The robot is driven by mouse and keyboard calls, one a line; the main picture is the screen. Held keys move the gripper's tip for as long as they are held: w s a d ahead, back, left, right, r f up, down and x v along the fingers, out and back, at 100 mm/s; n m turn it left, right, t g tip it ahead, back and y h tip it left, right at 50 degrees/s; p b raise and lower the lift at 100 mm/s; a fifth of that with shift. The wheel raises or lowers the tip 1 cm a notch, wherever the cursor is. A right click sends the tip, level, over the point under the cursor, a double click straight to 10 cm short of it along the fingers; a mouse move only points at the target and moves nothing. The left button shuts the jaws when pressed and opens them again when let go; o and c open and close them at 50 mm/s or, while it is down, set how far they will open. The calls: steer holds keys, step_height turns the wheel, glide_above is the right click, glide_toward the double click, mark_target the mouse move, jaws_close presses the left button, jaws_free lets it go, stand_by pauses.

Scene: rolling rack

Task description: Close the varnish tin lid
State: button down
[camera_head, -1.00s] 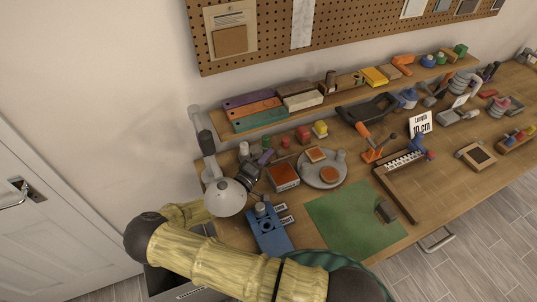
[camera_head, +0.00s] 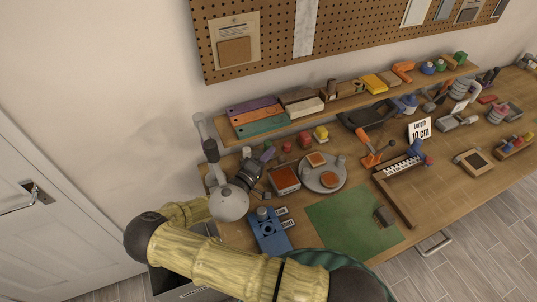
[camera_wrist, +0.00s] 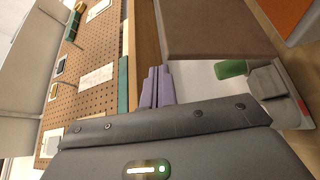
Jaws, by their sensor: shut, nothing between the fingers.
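I take the square tin (camera_head: 284,180) with the rusty-red top, left of a round grey tray in the head view, to be the varnish tin. I cannot make out its lid for certain. My gripper (camera_head: 266,157) is behind and left of it, near the wall shelf. In the wrist view its two lavender fingers (camera_wrist: 156,86) lie side by side, shut and empty. A broad brown panel (camera_wrist: 215,28) fills the top there, close ahead; I cannot tell whether it is the lid. An orange surface (camera_wrist: 288,14) shows at the top right corner.
A grey round-headed lamp (camera_head: 228,203) stands beside my arm. A blue device (camera_head: 269,230) and a green mat (camera_head: 350,225) lie in front. The round tray (camera_head: 320,185) is right of the tin. Small coloured blocks (camera_head: 304,139) stand behind it, below the loaded shelf (camera_head: 222,132).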

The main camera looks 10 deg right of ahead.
step_height(320, 180, up, 6)
steer(key=p, duration=0.4)
steer(key=shift+f, duration=0.1)
